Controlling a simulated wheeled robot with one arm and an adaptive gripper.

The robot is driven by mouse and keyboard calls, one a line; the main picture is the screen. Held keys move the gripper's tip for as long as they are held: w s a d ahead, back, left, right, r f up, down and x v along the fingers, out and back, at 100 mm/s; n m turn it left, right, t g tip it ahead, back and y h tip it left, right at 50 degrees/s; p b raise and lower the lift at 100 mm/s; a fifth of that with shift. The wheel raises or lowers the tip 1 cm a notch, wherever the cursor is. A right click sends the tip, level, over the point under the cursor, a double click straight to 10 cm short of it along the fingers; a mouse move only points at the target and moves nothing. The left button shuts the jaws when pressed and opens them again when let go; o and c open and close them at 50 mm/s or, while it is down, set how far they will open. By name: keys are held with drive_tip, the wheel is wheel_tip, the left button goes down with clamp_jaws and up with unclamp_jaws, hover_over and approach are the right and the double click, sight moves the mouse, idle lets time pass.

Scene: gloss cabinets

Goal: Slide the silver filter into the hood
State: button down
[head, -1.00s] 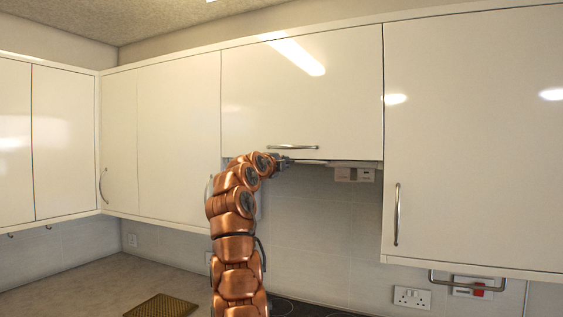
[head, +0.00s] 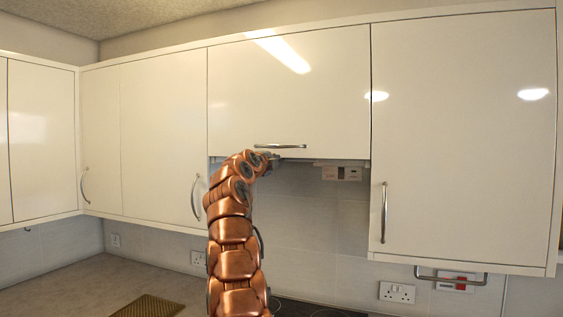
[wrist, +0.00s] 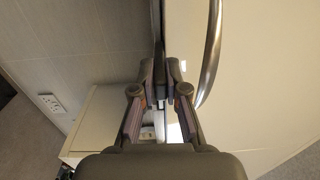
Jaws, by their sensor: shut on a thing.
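In the head view my gripper (head: 272,160) is just under the lower edge of the middle wall cabinet, near its horizontal handle. The hood's pale underside edge (head: 340,163) shows to its right. In the wrist view my gripper (wrist: 162,92) is shut on a thin grey edge (wrist: 159,45) that runs away between the fingertips, which I take for the silver filter. Most of the filter is hidden by the fingers and the cabinet, so I cannot tell how far it sits in the hood.
The middle cabinet door (head: 290,90) and its bar handle (head: 280,146) are right beside my gripper. A tall cabinet (head: 460,140) hangs lower on the right. Wall sockets (head: 397,292) are below it. A brown mat (head: 148,306) lies on the worktop at the left.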

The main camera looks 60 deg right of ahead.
drive_tip(key=shift+s+d+f, duration=0.1)
drive_tip(key=shift+f, duration=0.05)
drive_tip(key=shift+d, duration=0.15)
drive_tip(key=c, duration=1.4)
unclamp_jaws()
drive_tip(key=shift+d+f, duration=0.1)
drive_tip(key=shift+d, duration=0.05)
drive_tip(key=shift+c, duration=0.2)
drive_tip(key=shift+o, duration=1.5)
drive_tip(key=shift+a, duration=0.2)
drive_tip(key=shift+d, duration=0.1)
